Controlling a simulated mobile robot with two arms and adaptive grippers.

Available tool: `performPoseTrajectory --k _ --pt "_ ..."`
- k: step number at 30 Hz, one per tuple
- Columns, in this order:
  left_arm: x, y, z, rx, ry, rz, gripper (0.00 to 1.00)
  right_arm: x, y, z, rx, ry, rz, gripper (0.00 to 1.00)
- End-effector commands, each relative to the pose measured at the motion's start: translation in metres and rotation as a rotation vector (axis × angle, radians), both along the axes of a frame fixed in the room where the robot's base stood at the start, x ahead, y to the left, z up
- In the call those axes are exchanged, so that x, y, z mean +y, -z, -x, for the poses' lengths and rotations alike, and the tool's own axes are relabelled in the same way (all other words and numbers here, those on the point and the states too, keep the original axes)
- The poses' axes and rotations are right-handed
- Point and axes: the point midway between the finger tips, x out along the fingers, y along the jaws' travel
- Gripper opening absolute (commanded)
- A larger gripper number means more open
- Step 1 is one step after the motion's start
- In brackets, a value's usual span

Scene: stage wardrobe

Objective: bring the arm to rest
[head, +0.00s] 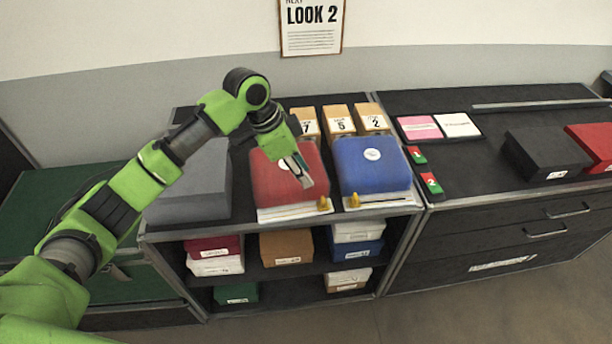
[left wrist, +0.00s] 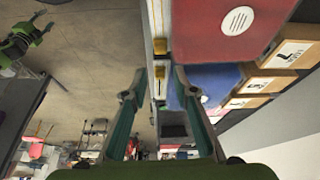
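My left arm reaches in from the left in the head view. Its gripper (head: 300,172) hangs in front of the red box (head: 275,183) on top of the shelf unit. In the left wrist view the two fingers of my left gripper (left wrist: 157,90) stand apart with nothing between them, so it is open and empty. Whether the fingertips touch the red box cannot be told. A green and black arm part shows at the upper left of the left wrist view.
A blue box (head: 372,165) stands right of the red one, a grey sloped box (head: 195,185) left. Numbered tan boxes (head: 340,121) stand behind. Lower shelves hold several boxes. The right counter carries cards (head: 458,125), a black box (head: 545,153) and a red box (head: 592,142).

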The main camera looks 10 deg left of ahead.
Motion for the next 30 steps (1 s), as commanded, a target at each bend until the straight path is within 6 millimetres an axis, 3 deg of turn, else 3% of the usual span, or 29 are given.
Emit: performPoseTrajectory --k 12,16,20,24,30 --pt "0.000 0.000 0.000 0.000 0.000 0.000 0.26 0.000 0.000 0.000 0.000 0.000 0.000 0.40" --pt "-0.005 0.011 0.008 0.007 0.000 0.004 0.26 0.000 0.000 0.000 0.000 0.000 0.000 0.40" --pt "-0.021 0.039 0.035 0.018 -0.016 0.018 0.26 0.000 0.000 0.000 0.000 0.000 0.000 0.40" --pt "-0.038 0.075 0.077 0.027 -0.078 0.050 0.26 0.001 0.000 0.000 0.000 0.001 -0.001 0.40" --pt "-0.041 0.109 0.133 0.032 -0.245 0.092 0.26 0.001 0.000 0.000 0.000 0.001 -0.001 0.40"
